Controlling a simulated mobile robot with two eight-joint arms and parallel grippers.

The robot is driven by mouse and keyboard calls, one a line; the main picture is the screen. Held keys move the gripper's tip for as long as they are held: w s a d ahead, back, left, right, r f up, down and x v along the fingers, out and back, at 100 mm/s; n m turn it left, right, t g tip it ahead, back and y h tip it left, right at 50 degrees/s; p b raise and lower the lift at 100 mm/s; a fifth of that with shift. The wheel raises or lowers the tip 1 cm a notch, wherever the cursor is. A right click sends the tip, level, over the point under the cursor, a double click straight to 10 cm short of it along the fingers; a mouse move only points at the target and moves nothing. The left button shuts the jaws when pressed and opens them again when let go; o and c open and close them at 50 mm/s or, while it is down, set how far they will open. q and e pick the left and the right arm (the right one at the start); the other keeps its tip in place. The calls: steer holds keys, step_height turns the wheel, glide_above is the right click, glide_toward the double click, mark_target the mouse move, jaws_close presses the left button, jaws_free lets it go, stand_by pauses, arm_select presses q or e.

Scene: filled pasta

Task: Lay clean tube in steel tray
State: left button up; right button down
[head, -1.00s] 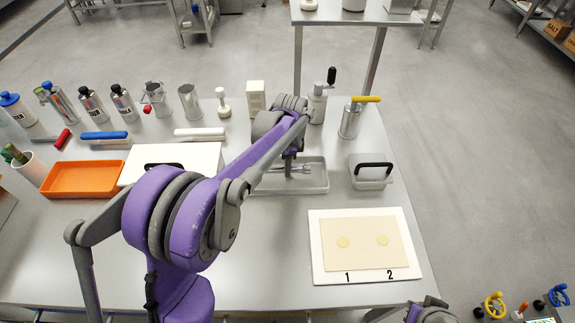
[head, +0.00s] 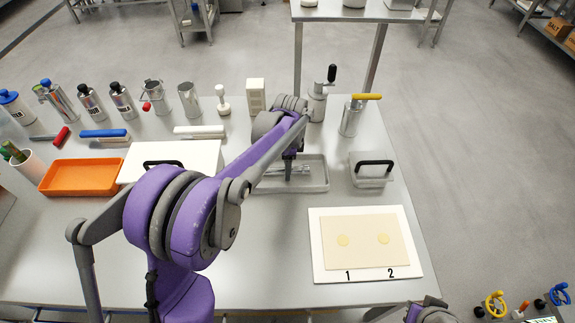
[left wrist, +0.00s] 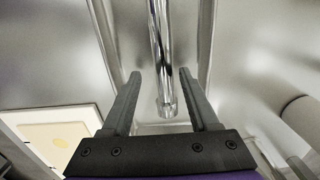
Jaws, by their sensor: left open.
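The steel tray (head: 318,184) is a shallow grey pan at the middle of the bench. A shiny metal tube (left wrist: 158,45) lies in it, running lengthwise between the tray's long walls in the left wrist view. My left gripper (left wrist: 160,74) is open, with one finger on each side of the tube and a gap showing on both sides. In the head view my left gripper (head: 289,174) points down into the tray, and my arm hides the tray's left part and some of the tube. My right gripper cannot be made out.
A white board (head: 318,268) with a dough sheet lies front right. A lidded steel box (head: 371,178) stands right of the tray. A white lid or board (head: 205,158) and an orange tray (head: 80,178) are to the left. Canisters and a yellow-handled cylinder (head: 350,120) line the back.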

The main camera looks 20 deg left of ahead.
arm_select(q)
step_height(320, 180, up, 13)
steer(key=p, duration=0.2)
steer(key=s+d+f+n+t, duration=0.1)
steer(key=s+n, duration=0.3)
steer(key=s, duration=0.4)
steer(key=s+d+f+n+t, duration=0.2)
steer(key=s+d+f+n, duration=0.1)
steer(key=s, duration=0.6)
steer(key=s+d+f+n+t, duration=0.2)
steer(key=s+f+n, duration=0.2)
steer(key=s, duration=0.4)
steer(key=shift+s+f+n, duration=0.2)
steer(key=shift+n, duration=0.7)
steer(key=shift+r, duration=0.1)
steer(key=r+p, duration=0.1)
steer(key=r, duration=0.1)
steer(key=w+r+p, duration=0.1)
steer(key=r+p, duration=0.1)
steer(key=shift+w+a+r+p, duration=0.1)
steer(key=shift+r+p, duration=0.2)
steer(key=shift+r, duration=0.1)
